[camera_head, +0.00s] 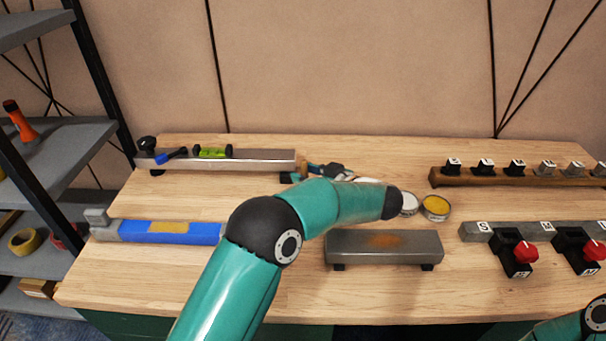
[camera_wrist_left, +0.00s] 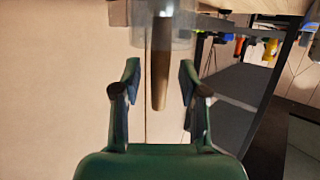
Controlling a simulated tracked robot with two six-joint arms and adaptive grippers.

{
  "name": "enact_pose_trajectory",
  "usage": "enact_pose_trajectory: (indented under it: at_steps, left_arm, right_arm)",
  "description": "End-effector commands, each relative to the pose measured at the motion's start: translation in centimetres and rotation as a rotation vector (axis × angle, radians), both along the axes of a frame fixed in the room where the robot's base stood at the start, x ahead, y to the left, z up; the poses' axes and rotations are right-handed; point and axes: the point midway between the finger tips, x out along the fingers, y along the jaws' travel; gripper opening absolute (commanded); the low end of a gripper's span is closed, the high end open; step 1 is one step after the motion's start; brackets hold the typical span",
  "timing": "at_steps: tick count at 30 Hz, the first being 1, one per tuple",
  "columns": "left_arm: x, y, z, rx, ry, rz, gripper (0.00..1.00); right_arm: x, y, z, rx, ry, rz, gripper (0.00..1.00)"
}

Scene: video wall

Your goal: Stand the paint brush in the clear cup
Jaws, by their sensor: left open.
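In the left wrist view a clear cup (camera_wrist_left: 183,32) is at the top of the picture. The brown handle of the paint brush (camera_wrist_left: 160,85) is in it and sticks out of it toward my gripper. My left gripper (camera_wrist_left: 159,68) is open, with one finger on each side of the handle and a gap on both sides. In the head view my left gripper (camera_head: 313,170) is at the back middle of the bench, partly behind my own arm. The cup and brush cannot be made out clearly there. My right gripper is out of view.
On the bench (camera_head: 200,285), a metal bar holds a green level (camera_head: 213,152). A blue-covered bar (camera_head: 170,232), a grey block with a rusty patch (camera_head: 390,245), a white tin (camera_head: 409,203) and a yellow tin (camera_head: 436,208) stand around my arm. Numbered blocks (camera_head: 515,168) and red-knobbed switches (camera_head: 525,252) are right.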

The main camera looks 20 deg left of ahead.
Motion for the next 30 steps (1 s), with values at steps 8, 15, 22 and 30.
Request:
enact_pose_trajectory:
  at_steps: [8, 15, 22, 30]
  left_arm:
    - [-2.4, -4.4, 1.5, 0.000, 0.000, -0.005, 0.43]
    - [-4.4, -7.9, 2.8, -0.001, -0.001, -0.002, 0.43]
    - [-5.2, -9.3, 3.3, 0.000, 0.000, 0.000, 0.43]
    - [-5.3, -9.3, 3.3, 0.000, 0.000, 0.001, 0.43]
  right_arm:
    - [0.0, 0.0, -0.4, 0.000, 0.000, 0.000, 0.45]
    - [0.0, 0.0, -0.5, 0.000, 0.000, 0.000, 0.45]
    - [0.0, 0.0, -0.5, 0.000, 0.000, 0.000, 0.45]
    - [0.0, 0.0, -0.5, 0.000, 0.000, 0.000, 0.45]
